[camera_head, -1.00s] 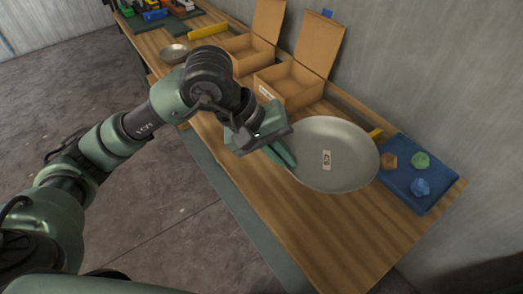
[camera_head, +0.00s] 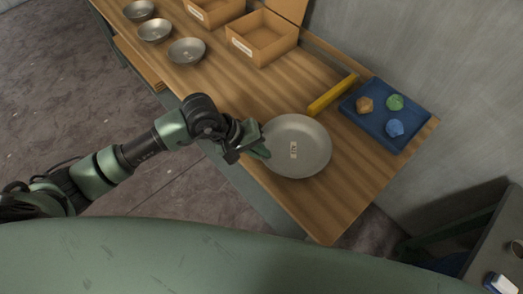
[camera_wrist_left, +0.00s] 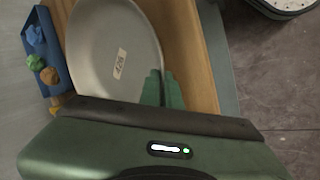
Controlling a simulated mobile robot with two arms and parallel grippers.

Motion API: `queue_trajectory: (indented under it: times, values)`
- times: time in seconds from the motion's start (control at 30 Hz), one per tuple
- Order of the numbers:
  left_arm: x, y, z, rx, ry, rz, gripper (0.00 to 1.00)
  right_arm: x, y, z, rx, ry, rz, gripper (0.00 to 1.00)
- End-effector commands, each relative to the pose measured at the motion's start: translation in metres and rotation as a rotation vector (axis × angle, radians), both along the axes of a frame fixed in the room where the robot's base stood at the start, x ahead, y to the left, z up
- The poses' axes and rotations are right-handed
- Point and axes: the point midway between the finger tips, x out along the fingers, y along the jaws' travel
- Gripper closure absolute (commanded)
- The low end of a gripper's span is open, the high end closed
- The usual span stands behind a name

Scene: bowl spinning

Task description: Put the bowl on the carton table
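A wide, shallow grey bowl (camera_head: 306,160) with a small pale label inside is over the near end of the wooden table (camera_head: 340,205). My left gripper (camera_head: 262,149) is at the bowl's left rim. In the left wrist view, its green fingers (camera_wrist_left: 163,88) are close together at the rim of the bowl (camera_wrist_left: 105,40) and look shut on it. The bowl is nearly level. I cannot tell whether it touches the tabletop. My right gripper is not in view.
A blue tray (camera_head: 370,127) with several coloured pieces and a yellow bar (camera_head: 333,95) lie beyond the bowl. Cardboard boxes (camera_head: 262,38) stand farther along the table. Smaller bowls (camera_head: 186,51) line its left edge. Another dark table (camera_head: 490,245) is at the lower right.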

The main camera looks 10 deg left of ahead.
Motion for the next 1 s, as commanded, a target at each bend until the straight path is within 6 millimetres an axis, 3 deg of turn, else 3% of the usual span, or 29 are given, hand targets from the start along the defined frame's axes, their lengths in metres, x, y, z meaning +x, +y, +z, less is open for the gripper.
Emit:
queue_trajectory:
  times: [0.43,0.5,0.53,0.93,1.0]
  values:
    - [0.001,0.000,-0.009,-0.002,-0.004,-0.001,1.00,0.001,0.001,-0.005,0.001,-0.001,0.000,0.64]
    - [0.000,0.000,-0.008,0.000,-0.002,0.000,0.77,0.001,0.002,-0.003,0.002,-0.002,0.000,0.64]
    - [0.000,0.000,-0.008,0.001,-0.001,0.000,0.74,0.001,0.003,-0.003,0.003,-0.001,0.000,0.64]
    - [0.000,0.000,-0.002,0.001,-0.001,0.000,0.74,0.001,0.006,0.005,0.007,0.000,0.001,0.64]
    - [-0.001,0.006,0.003,0.001,-0.006,0.000,0.74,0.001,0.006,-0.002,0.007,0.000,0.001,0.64]
